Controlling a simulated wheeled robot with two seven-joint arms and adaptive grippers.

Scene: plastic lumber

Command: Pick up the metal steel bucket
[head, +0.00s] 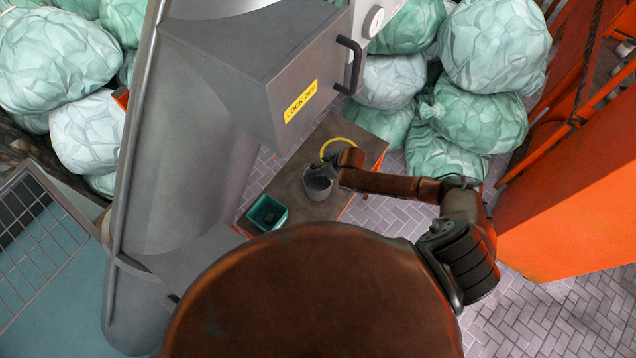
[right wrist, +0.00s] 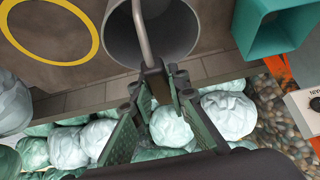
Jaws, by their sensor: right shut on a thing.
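The grey metal steel bucket (head: 318,188) shows at the small brown table's front right side in the head view. In the right wrist view the bucket (right wrist: 172,35) is seen into its open mouth, with its curved handle running down to my fingertips. My right gripper (head: 333,165) is at the bucket's upper side. In the right wrist view my right gripper (right wrist: 155,75) is shut on the bucket's handle. I cannot tell whether the bucket's base touches the table. My left gripper is not in view.
The table (head: 292,190) also bears a teal square container (head: 267,214) to the bucket's left and a yellow ring (head: 338,149) behind it. A grey machine with a "LOCK OFF" label (head: 301,101) overhangs the table. Bagged heaps (head: 466,118) and an orange structure (head: 570,190) stand right.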

